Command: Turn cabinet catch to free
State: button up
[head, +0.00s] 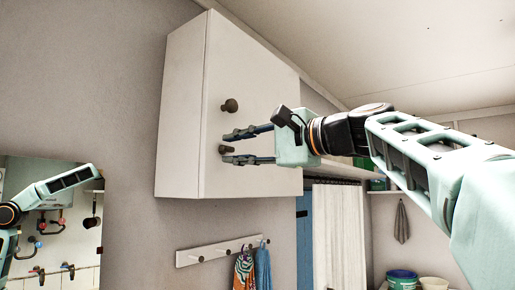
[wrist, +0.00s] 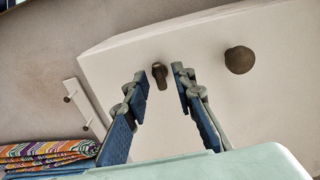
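The white wall cabinet (head: 185,120) hangs high on the wall, its door (head: 255,90) closed. On the door are a round dark brown knob (head: 229,105) and, below it, a small dark brown catch (head: 222,150). In the wrist view the catch (wrist: 159,75) shows as a short elongated piece, and the knob (wrist: 239,60) is to its right. My gripper (head: 229,147) is open, its blue-grey fingers pointing at the door. In the wrist view the catch appears between the fingertips (wrist: 160,82), with a gap on each side. I cannot tell how far the tips are from the door.
A peg rail (head: 215,252) with a striped cloth (head: 243,270) and a blue cloth (head: 262,266) is on the wall below the cabinet. A mirror (head: 60,230) is at lower left. A shelf (head: 340,170) runs right of the cabinet.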

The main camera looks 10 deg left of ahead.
grip_shut()
jog(key=shift+n, duration=0.3)
jog(key=n+b, duration=0.1)
jog(key=n, duration=0.1)
jog(key=shift+f+n, duration=0.1)
jog(key=shift+n, duration=0.3)
jog(key=n+b, duration=0.2)
jog(key=n, duration=0.2)
jog(key=n+b, duration=0.1)
jog(key=n, duration=0.4)
jog(key=shift+n+b, duration=0.35)
jog(key=shift+n, duration=0.05)
jog(key=shift+n+b, duration=0.6)
jog(key=shift+n, duration=1.7)
